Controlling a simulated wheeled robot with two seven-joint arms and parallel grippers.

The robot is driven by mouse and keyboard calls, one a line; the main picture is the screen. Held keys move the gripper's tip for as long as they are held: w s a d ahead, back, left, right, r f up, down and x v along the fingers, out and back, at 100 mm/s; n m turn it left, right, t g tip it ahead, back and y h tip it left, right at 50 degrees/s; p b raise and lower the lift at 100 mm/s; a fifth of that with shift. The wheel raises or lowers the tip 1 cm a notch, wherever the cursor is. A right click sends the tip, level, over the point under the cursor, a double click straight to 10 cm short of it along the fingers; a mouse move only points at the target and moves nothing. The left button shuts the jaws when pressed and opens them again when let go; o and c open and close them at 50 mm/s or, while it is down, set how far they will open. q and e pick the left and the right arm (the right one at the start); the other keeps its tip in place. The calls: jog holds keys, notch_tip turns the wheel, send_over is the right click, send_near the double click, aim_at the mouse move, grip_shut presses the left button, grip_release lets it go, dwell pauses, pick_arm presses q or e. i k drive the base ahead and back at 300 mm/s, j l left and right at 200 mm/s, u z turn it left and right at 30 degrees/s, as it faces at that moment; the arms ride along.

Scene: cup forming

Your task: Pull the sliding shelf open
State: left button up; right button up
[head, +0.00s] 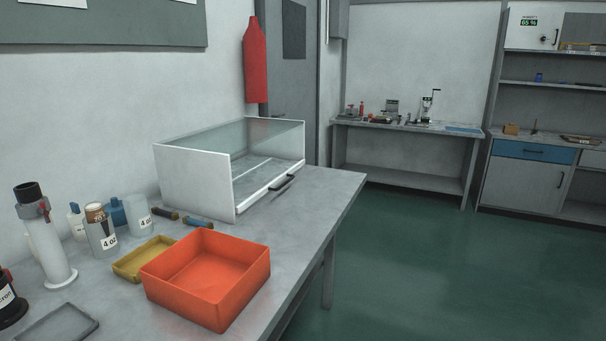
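A glass-topped cabinet with white side walls (192,178) stands on the near table, toward its far end against the wall. Inside it, low down, lies the pale sliding shelf (250,178). A white front edge with a dark bar handle (282,182) runs along the cabinet's open side, facing right. The shelf appears to sit within the cabinet. Neither of my grippers shows in the head view.
An orange bin (207,278), a yellow tray (143,258) and several bottles (102,230) crowd the near table. The table (320,192) is clear right of the cabinet. Green floor (430,270) is open to the right. A workbench (407,127) and a cabinet unit (520,187) stand behind.

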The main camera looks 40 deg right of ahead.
aim_at(252, 176)
jog(key=i+l, duration=0.15)
jog(key=l, duration=0.25)
jog(key=i+l, duration=0.15)
jog(key=l, duration=0.3)
jog(key=i+l+z, duration=0.1)
jog(key=l, duration=0.3)
jog(key=i+l, duration=0.25)
jog(key=l, duration=0.2)
jog(key=i+l, duration=0.15)
jog(key=l, duration=0.25)
jog(key=i+l+z, duration=0.1)
jog(key=l, duration=0.3)
jog(key=i+l, duration=0.25)
jog(key=l, duration=0.15)
